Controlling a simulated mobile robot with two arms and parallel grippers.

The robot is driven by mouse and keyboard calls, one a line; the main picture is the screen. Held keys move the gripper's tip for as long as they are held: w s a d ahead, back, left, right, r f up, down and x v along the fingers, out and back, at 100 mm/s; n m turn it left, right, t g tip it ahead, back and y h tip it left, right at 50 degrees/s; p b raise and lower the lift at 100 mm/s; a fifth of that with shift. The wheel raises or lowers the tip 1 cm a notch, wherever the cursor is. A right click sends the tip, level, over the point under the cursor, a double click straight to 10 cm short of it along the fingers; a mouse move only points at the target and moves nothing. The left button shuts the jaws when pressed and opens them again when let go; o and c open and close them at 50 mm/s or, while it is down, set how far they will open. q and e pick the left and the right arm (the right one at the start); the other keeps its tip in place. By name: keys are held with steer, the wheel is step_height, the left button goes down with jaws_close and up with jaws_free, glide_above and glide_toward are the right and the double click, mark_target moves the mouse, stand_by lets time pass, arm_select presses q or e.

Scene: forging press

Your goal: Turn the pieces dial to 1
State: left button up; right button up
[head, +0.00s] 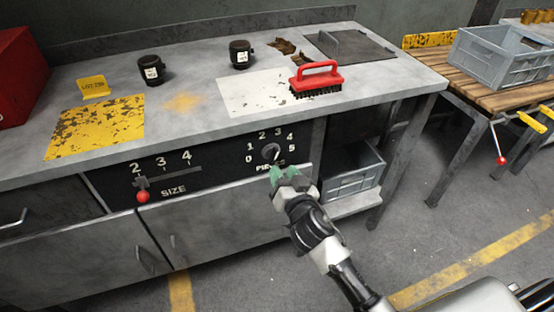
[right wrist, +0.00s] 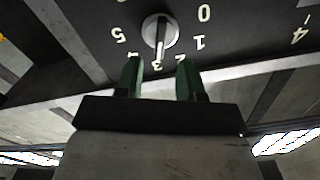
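The pieces dial (head: 270,151) is a small round knob on the dark front panel of the bench, ringed by the numbers 0 to 5. In the right wrist view, the dial (right wrist: 160,31) appears upside down, and its pale pointer bar appears to line up with the 3. My right gripper (head: 285,174) is just below and in front of the dial in the head view. Its two green fingers (right wrist: 160,78) are apart with nothing between them, and the dial lies beyond their tips. The finger on the left hides the area near the 4. My left gripper is out of view.
A SIZE slider with a red knob (head: 143,196) sits left of the dial, near the 2. A red brush (head: 317,78) and two dark cups (head: 151,70) stand on the bench top. A grey crate (head: 352,176) is on the shelf right of the panel.

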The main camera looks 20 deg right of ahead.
mark_target(276, 157)
steer(key=w, duration=0.5)
jaws_close()
